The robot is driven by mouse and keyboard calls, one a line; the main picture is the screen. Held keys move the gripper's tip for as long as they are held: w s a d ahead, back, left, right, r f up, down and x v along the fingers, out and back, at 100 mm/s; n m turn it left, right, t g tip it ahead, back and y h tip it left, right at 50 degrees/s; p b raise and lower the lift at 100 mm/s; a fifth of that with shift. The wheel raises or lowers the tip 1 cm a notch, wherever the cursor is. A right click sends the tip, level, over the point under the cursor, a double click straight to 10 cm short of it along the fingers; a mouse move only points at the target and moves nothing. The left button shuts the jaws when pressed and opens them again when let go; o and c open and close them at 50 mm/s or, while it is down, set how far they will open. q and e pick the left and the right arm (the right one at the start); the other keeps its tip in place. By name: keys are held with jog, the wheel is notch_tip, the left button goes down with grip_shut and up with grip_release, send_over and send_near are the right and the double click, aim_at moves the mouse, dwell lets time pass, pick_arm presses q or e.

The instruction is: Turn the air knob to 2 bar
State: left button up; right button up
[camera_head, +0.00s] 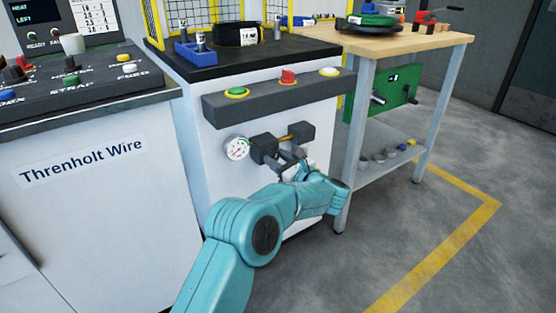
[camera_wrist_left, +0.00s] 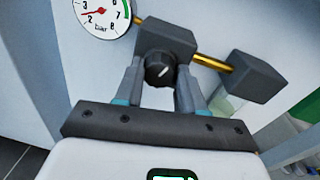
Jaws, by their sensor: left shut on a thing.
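The air knob (camera_wrist_left: 158,72) is a round black knob with a white pointer line, on the front of a dark grey regulator block (camera_wrist_left: 166,38). My left gripper (camera_head: 292,160) is shut on it, one finger on each side. In the head view the gripper largely hides the knob. The round white pressure gauge (camera_head: 236,148), marked bar, sits left of the block (camera_head: 263,148). In the left wrist view the gauge (camera_wrist_left: 103,12) is cut off at the top. Its red needle points left, between 2 and 3; the exact reading is too small to tell. My right gripper is out of view.
A brass pipe (camera_wrist_left: 210,60) joins the block to a second dark block (camera_wrist_left: 250,77). Above is a grey bar with green, red (camera_head: 288,76) and white buttons. A wooden workbench (camera_head: 400,41) stands right; a Threnholt Wire cabinet (camera_head: 100,200) stands left.

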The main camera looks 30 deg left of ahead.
pick_arm(q)
jog(key=shift+n+h, duration=0.3)
jog(key=shift+n, duration=1.5)
jog(key=o, duration=1)
jog(key=shift+d, duration=0.1)
